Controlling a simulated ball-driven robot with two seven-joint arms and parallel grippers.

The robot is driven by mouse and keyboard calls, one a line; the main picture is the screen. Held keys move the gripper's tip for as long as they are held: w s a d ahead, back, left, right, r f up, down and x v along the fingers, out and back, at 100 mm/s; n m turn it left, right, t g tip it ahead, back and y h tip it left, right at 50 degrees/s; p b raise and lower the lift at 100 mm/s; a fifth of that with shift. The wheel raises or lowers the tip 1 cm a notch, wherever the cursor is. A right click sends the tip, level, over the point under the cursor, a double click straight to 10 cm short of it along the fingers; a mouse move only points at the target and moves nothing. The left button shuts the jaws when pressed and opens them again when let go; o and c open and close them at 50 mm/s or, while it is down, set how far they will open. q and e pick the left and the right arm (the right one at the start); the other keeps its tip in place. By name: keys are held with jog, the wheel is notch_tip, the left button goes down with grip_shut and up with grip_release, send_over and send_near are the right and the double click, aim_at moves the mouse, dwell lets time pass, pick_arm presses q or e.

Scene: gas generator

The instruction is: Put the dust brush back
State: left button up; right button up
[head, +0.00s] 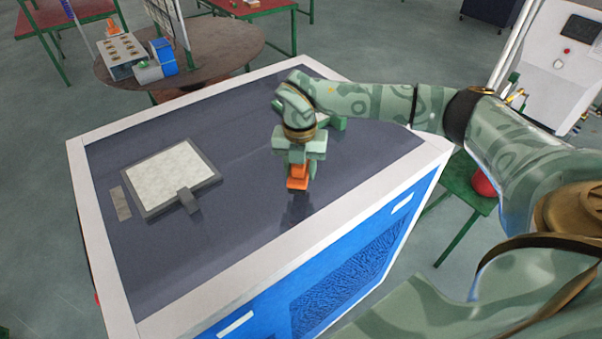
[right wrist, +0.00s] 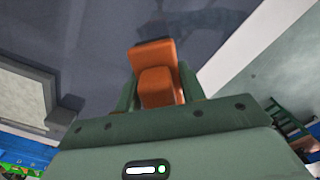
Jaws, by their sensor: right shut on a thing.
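My right gripper (head: 298,178) is over the dark top of the blue and white generator (head: 250,238), right of its middle. It is shut on an orange piece that I take to be the dust brush (head: 298,170). In the right wrist view the orange brush (right wrist: 157,72) sits between the two green fingers (right wrist: 160,88). Its bristles cannot be made out. A dark shape shows on the glossy top below the gripper; it looks like a reflection. I cannot tell how high the brush is above the top. My left gripper is not in view.
A pale square panel in a grey frame (head: 148,206) lies on the generator's left side. A brown round table (head: 228,48) with a blue device (head: 163,57) stands behind. A green table (head: 470,180) and white cabinet (head: 560,60) are at right. The generator's front top is clear.

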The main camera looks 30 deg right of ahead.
aim_at(300, 179)
jog(key=shift+w+d+f, duration=0.25)
jog(key=shift+w+f, duration=0.15)
jog(key=shift+f, duration=0.25)
notch_tip(300, 179, down, 2)
jog(key=shift+d+f+p, duration=0.1)
jog(key=shift+f+p, duration=0.1)
jog(key=shift+p, duration=0.4)
jog(key=shift+f, duration=0.35)
jog(key=shift+f, duration=0.1)
jog(key=shift+f, duration=0.1)
jog(key=o, duration=1)
